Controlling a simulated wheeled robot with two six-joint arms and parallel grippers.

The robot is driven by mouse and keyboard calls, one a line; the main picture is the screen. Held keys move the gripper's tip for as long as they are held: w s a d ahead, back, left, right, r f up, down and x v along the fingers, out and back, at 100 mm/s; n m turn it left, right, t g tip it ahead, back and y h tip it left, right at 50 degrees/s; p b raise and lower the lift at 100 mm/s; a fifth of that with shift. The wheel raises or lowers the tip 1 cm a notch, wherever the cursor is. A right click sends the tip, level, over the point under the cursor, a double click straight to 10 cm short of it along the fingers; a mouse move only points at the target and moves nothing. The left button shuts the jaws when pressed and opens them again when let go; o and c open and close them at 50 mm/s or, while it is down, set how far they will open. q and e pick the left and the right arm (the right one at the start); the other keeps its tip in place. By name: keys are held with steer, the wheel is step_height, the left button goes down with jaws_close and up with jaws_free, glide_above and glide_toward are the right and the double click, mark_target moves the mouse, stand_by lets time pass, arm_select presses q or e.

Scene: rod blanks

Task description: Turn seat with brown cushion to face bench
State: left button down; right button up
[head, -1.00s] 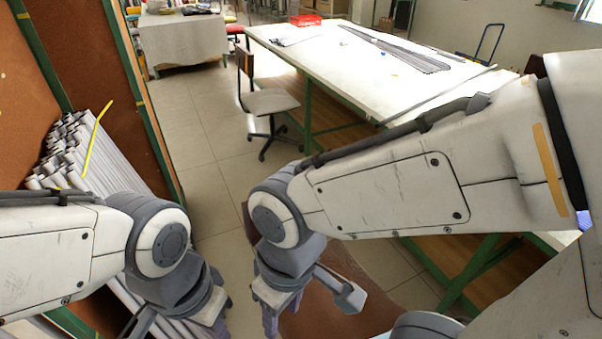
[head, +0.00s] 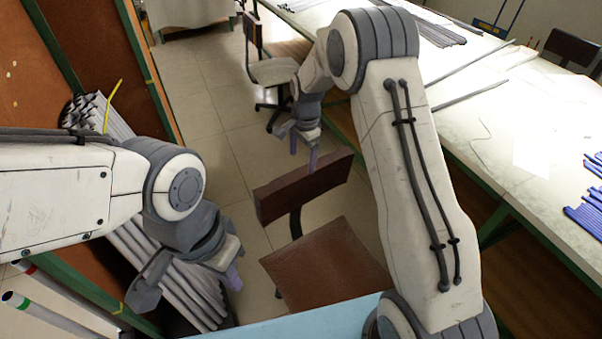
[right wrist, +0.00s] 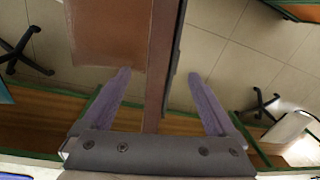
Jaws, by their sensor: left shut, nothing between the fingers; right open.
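The seat has a brown cushion (head: 325,265) and a separate brown backrest (head: 305,187) on a dark post. The backrest stands on the cushion's far side, so the seat's open front points toward me. The bench (head: 515,120) is long, white-topped and green-framed, on the right. My right gripper (head: 303,158) is open at the backrest's top edge. In the right wrist view the backrest (right wrist: 164,55) runs edge-on between the open fingers (right wrist: 158,74), with gaps on both sides; the cushion (right wrist: 108,30) shows at left. My left gripper (head: 233,277) is shut and empty, left of the cushion.
A second chair (head: 272,72) with a pale seat stands behind, close to the bench. A rack at left holds a stack of grey rods (head: 150,255). Blue rods (head: 588,210) lie on the bench. Tiled floor (head: 225,150) is free between rack and chairs.

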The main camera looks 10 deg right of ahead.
mark_target(302, 179)
steer(key=shift+w+d+f, duration=0.2)
steer(key=shift+d+f, duration=0.05)
steer(key=shift+f, duration=0.15)
steer(key=f, duration=0.3)
steer(key=f+p, duration=0.1)
steer(key=f, duration=0.2)
steer(key=f+p, duration=0.1)
steer(key=f, duration=0.3)
steer(key=shift+w+a, duration=0.2)
steer(key=shift+w, duration=0.2)
jaws_close()
